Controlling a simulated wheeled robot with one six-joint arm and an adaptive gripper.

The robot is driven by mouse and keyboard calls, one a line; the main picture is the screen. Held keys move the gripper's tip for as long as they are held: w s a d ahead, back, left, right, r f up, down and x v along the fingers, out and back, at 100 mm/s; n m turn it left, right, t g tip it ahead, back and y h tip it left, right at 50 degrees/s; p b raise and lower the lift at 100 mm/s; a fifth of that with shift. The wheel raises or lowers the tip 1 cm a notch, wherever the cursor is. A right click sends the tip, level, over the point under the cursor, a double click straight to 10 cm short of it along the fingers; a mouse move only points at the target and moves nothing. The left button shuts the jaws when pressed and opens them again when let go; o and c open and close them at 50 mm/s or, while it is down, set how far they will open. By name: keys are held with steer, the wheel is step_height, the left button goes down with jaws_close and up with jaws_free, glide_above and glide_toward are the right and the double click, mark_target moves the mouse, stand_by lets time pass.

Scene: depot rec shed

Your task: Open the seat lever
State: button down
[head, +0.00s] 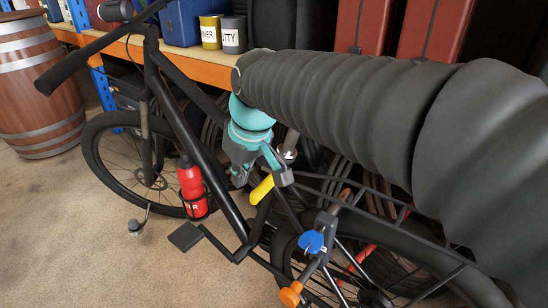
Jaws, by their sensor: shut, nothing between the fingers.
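A yellow lever (262,189) sits low beside the bicycle's seat tube, next to a grey clamp-like part; I take it for the seat lever. It slants down to the left, and its joint with the clamp is partly hidden. My gripper (241,178), grey and teal, points down just above and left of the lever. Its fingers look shut and empty, and I cannot tell whether they touch the lever. The bicycle's black frame (190,125) stands across the view. The saddle is not visible, and my arm covers much of the area above the seat tube.
A red bottle (191,185) is on the frame. A blue knob (311,242) and an orange knob (290,293) are near the rear wheel. Behind are a shelf (190,65) with tins (233,35) and a barrel (38,85). Floor at the lower left is clear.

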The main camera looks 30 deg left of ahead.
steer(key=shift+s, duration=0.15)
steer(key=shift+s+a, duration=0.2)
steer(key=shift+s, duration=0.25)
steer(key=w+p+v, duration=0.1)
steer(key=p+v, duration=0.1)
steer(key=v, duration=0.8)
steer(key=shift+s, duration=0.1)
stand_by(0.5)
